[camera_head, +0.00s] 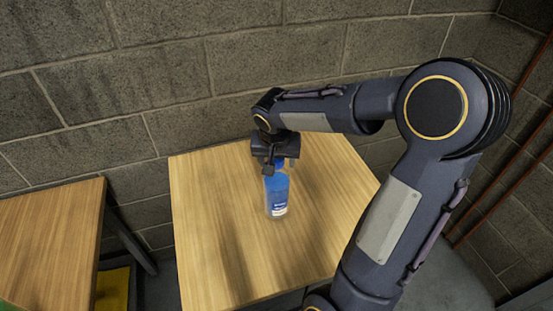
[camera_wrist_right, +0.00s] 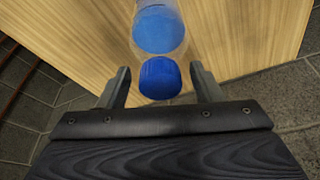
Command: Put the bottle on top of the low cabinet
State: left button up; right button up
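The bottle (camera_head: 277,197) is clear with a blue label and stands upright on a wooden top (camera_head: 220,215) in the middle of the head view. In the right wrist view its blue cap (camera_wrist_right: 160,78) is between my fingers, with a gap on each side. My right gripper (camera_head: 275,167) is open, pointing down at the bottle's upper end and partly hiding it. The open fingers also show in the right wrist view (camera_wrist_right: 162,88). I cannot tell for sure which wooden-topped piece is the low cabinet. My left gripper is not in view.
A second wooden top (camera_head: 48,240) on dark legs stands at the left, with a gap between the two. A yellow thing (camera_head: 112,288) is under it. A grey block wall (camera_head: 180,70) runs behind. The middle top is otherwise clear.

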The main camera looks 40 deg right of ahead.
jog(key=v, duration=1.1)
jog(key=s+a+f+n+t+y, duration=0.1)
jog(key=s+a+f+n+y, duration=0.2)
jog(key=s+a, duration=0.2)
jog(key=s+a+f+n+t+y, duration=0.2)
jog(key=s+a, duration=0.3)
jog(key=s, duration=0.6)
jog(key=shift+s+a+f+n+y, duration=0.3)
jog(key=shift+s+f+n+y, duration=0.15)
jog(key=shift+f+n, duration=0.25)
